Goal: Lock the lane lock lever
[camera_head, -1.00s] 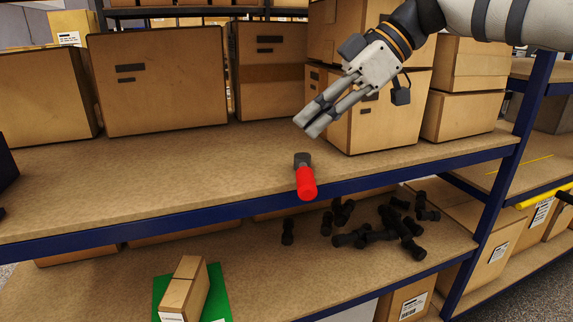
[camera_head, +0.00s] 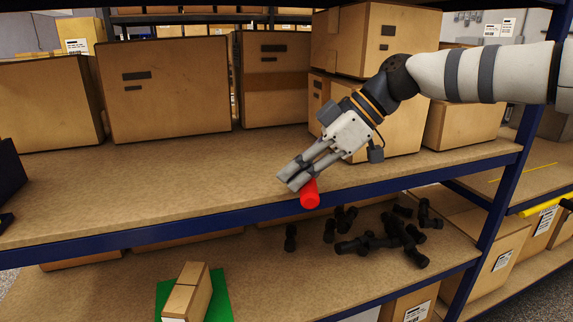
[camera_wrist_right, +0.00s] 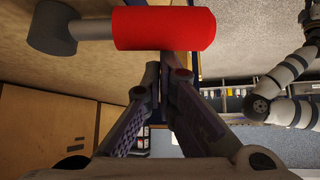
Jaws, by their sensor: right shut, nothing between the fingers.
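The lane lock lever has a red handle (camera_head: 310,196) at the front edge of the middle shelf board. In the head view its dark pivot is hidden behind my right gripper (camera_head: 290,182). The right wrist view shows the red grip (camera_wrist_right: 163,28), a grey shaft and a dark round pivot (camera_wrist_right: 52,27), lying across the top of the picture. My right gripper is shut and empty, its fingertips (camera_wrist_right: 165,72) close beside the lever. I cannot tell whether they touch it.
Cardboard boxes (camera_head: 165,88) line the back of the shelf board (camera_head: 170,185). Below lie several black dumbbell-shaped parts (camera_head: 395,235) and a small box (camera_head: 190,292) on a green mat (camera_head: 222,300). A blue upright (camera_head: 503,200) stands at right. The board left of the lever is clear.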

